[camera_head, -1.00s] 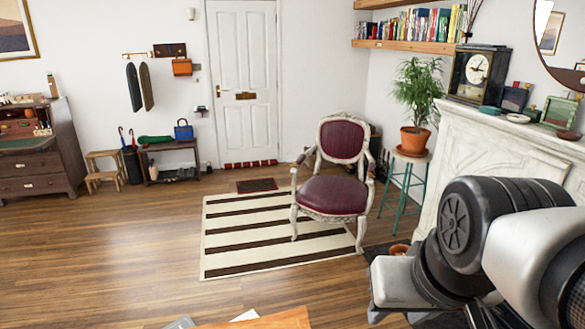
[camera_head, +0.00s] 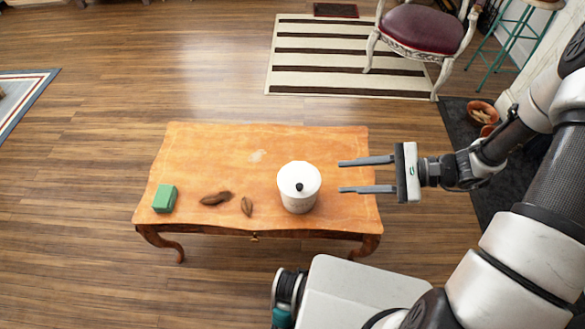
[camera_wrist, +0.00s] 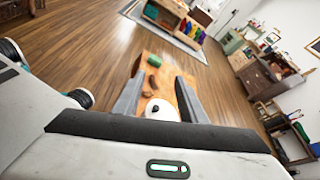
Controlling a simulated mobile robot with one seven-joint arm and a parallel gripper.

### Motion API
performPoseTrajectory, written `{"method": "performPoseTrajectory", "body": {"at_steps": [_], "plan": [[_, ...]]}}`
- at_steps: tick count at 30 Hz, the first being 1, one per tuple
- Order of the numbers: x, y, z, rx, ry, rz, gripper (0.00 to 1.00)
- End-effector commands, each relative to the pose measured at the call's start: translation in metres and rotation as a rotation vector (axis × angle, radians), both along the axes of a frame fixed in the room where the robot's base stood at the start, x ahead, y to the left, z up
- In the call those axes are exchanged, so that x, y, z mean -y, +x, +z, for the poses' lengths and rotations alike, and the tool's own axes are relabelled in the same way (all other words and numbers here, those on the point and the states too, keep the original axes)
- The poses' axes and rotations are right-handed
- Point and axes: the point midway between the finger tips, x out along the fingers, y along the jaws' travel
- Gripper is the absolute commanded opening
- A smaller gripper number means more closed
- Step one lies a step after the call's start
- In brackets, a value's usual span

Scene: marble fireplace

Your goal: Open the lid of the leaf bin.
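The leaf bin (camera_head: 299,196) is a white round canister standing upright on a wooden table. The lower side of the bin is hidden there.
The orange-brown table (camera_head: 200,150) also bears a green block (camera_head: 164,198) and two brown leaf-like pieces (camera_head: 216,198) left of the bin. The table's far half is clear. A striped rug (camera_head: 330,60) and red chair (camera_head: 420,28) stand beyond.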

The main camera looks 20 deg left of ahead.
Motion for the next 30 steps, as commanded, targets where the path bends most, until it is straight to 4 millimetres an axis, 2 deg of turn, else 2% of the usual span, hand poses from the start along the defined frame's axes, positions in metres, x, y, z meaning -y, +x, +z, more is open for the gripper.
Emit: {"method": "performPoseTrajectory", "body": {"at_steps": [1,6,9,12,15,20,23,30], "plan": [[-0.003,0.002,-0.037,-0.064,0.061,-0.066,0.38],[-0.01,0.013,-0.119,-0.222,0.224,-0.293,0.38],[-0.012,0.015,-0.158,-0.293,0.291,-0.408,0.38],[-0.014,0.015,-0.185,-0.341,0.334,-0.492,0.38],[-0.014,0.015,-0.199,-0.365,0.357,-0.538,0.38],[-0.023,0.018,-0.204,-0.375,0.365,-0.554,0.38],[-0.036,0.022,-0.204,-0.375,0.364,-0.551,0.38],[-0.084,0.04,-0.204,-0.374,0.363,-0.548,0.38]]}}
